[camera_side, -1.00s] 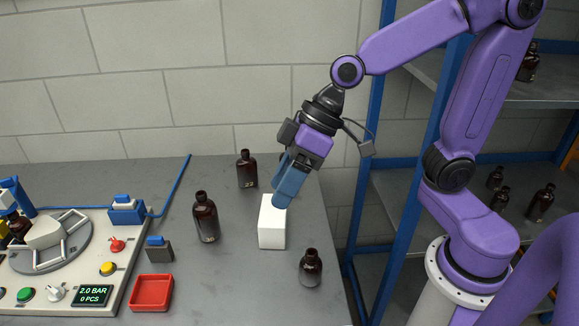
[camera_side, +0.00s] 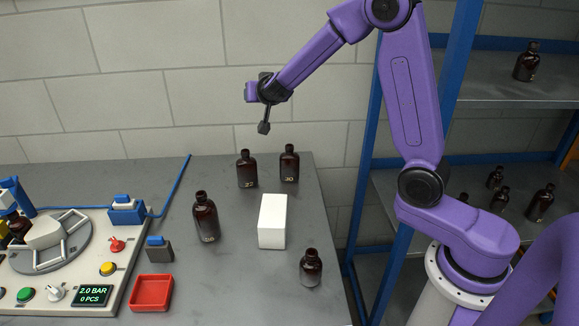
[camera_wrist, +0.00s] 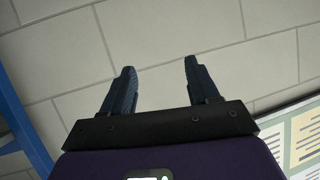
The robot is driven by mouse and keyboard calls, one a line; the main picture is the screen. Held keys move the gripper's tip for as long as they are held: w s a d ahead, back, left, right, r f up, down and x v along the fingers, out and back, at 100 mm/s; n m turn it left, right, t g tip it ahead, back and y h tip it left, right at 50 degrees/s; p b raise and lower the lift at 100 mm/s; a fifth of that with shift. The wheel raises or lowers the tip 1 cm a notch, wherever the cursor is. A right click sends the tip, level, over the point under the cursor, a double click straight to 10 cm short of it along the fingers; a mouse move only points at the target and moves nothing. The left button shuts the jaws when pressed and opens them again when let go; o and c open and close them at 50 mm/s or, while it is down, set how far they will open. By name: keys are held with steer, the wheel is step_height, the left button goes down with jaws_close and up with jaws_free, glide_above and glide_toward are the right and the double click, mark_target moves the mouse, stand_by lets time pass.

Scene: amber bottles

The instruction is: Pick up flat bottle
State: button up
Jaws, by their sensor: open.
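Several amber bottles stand upright on the grey bench. Two stand at the back: one marked 22 (camera_side: 246,170) and one marked 30 (camera_side: 289,164); both have squarish shoulders. A taller bottle (camera_side: 206,218) stands left of the white block, and a short, wide one (camera_side: 311,268) stands at the front right. I cannot tell for sure which is the flat one. In the wrist view, my gripper (camera_wrist: 158,72) is open and empty, with only wall between the fingers.
A white block (camera_side: 272,222) stands mid-bench among the bottles. A red tray (camera_side: 151,292) and a control panel (camera_side: 60,262) with a round fixture are at left. A blue-framed shelf (camera_side: 400,215) with more bottles is at right.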

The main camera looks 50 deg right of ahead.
mark_target(289, 151)
steer(key=s+d+f+m+g+h, duration=0.1)
steer(key=s+d+m+g+h, duration=0.25)
steer(key=d, duration=0.45)
steer(key=shift+h, duration=0.45)
steer(key=f, duration=1.9)
steer(key=shift+w+d+f, duration=0.1)
steer(key=shift+w+f, duration=0.05)
steer(key=shift+w, duration=0.15)
steer(key=shift+w+d+f, duration=0.1)
steer(key=shift+d+f, duration=0.05)
steer(key=shift+f, duration=0.05)
steer(key=shift+x, duration=2.35)
steer(key=shift+c, duration=0.2)
jaws_close()
steer(key=shift+r, duration=0.15)
